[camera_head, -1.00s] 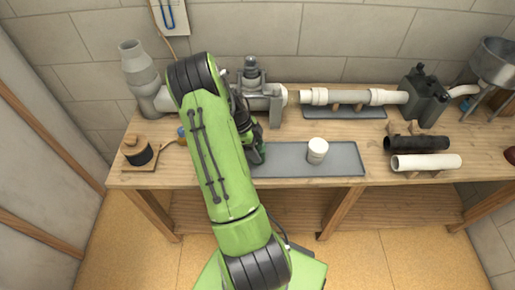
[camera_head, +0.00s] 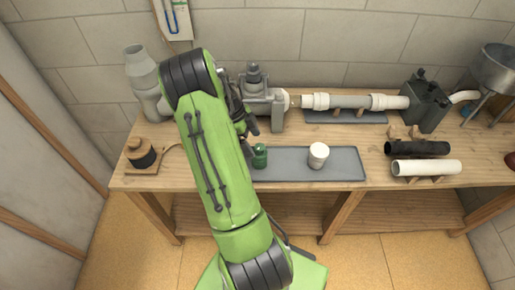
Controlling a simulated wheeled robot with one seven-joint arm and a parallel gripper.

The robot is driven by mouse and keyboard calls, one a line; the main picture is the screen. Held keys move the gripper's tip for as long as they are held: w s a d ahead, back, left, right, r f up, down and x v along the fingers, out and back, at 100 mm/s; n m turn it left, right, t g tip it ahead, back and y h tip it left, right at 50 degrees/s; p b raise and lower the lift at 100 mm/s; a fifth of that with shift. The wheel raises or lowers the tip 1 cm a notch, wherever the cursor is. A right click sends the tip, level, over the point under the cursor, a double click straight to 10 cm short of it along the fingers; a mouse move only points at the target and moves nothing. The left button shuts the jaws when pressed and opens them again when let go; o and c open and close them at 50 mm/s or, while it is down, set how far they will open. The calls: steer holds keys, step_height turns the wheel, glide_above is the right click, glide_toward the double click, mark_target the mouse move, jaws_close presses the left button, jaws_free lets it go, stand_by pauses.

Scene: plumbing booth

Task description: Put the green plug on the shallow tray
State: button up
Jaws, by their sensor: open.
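The green plug (camera_head: 260,155) stands upright on the left part of the shallow grey tray (camera_head: 288,172). A white cylindrical fitting (camera_head: 318,154) stands on the same tray, to the right of the plug. My gripper (camera_head: 248,124) is open, above and just behind the plug, and looks apart from it. My green arm hides most of the gripper and the tray's left end.
A grey valve assembly (camera_head: 258,95) and a white pipe run (camera_head: 345,101) line the back of the bench. A black pipe (camera_head: 418,148) and a white pipe (camera_head: 427,167) lie at right. A wooden board with a black-banded object (camera_head: 140,153) sits at left.

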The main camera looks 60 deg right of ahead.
steer(key=v, duration=0.5)
steer(key=shift+w+a+r+p, duration=0.1)
steer(key=shift+r+p, duration=0.2)
steer(key=shift+r, duration=0.05)
steer(key=w+a+r+n+t, duration=0.2)
steer(key=a+r+n+t, duration=0.1)
steer(key=a+r+n, duration=0.5)
steer(key=w+a+r+n+t, duration=0.2)
steer(key=a+r+n, duration=0.4)
steer(key=a, duration=0.4)
steer(key=s+a+r+n+t, duration=0.1)
steer(key=s+a+n, duration=0.3)
steer(key=a+n, duration=0.4)
steer(key=s+a+r+n+t+y, duration=0.1)
steer(key=s+a+n+t, duration=0.3)
steer(key=a+n, duration=0.4)
steer(key=s+r+n, duration=0.1)
steer(key=n, duration=0.1)
steer(key=shift+s+a+n, duration=0.3)
steer(key=shift+a+n, duration=0.1)
